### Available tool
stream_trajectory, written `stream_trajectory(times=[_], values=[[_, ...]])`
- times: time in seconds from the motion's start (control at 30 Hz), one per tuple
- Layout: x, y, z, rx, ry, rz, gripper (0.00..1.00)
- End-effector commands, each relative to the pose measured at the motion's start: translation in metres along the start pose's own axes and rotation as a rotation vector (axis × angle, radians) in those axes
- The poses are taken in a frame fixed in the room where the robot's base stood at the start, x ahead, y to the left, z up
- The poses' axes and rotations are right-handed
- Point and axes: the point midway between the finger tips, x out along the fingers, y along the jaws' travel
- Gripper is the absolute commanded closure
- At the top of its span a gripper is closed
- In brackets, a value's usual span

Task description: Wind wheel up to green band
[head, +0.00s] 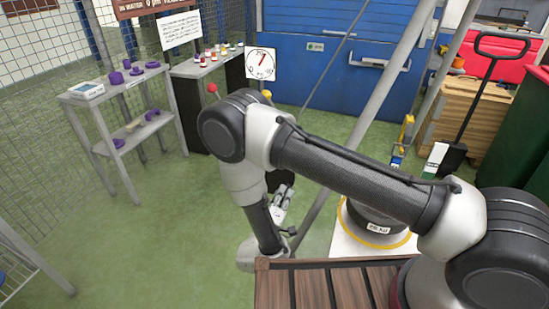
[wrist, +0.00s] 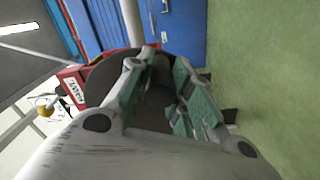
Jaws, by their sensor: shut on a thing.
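My gripper (wrist: 160,75) has its green-padded fingers closed around a dark grey round part (wrist: 155,108) in the wrist view, which may be the wheel. Its far side and rim are partly hidden by the fingers. In the head view my gripper (head: 284,208) is low, left of the slanted grey pole, with a dark part (head: 280,180) just above it, mostly behind my arm. A white dial (head: 261,63) with a red needle stands at the back, the needle near the top. A green band is too small to make out.
A grey shelf (head: 110,97) with purple pieces stands left. A dark drum (head: 379,222) sits on a white plate with a yellow ring, partly behind my arm. A slatted wooden top (head: 312,290) is in front.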

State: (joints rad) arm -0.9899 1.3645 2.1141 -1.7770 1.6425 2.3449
Motion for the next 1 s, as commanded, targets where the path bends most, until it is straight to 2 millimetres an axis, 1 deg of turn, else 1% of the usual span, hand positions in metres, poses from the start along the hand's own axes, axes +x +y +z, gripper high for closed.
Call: stream_trajectory(times=[0.03, 0.43, 0.8, 1.0], values=[[-0.002, -0.004, 0.001, 0.012, 0.002, -0.008, 1.00], [-0.002, -0.006, 0.001, 0.042, 0.002, -0.008, 1.00], [-0.002, -0.029, -0.004, 0.303, 0.002, -0.008, 1.00], [-0.002, -0.032, -0.005, 0.339, 0.002, -0.008, 1.00]])
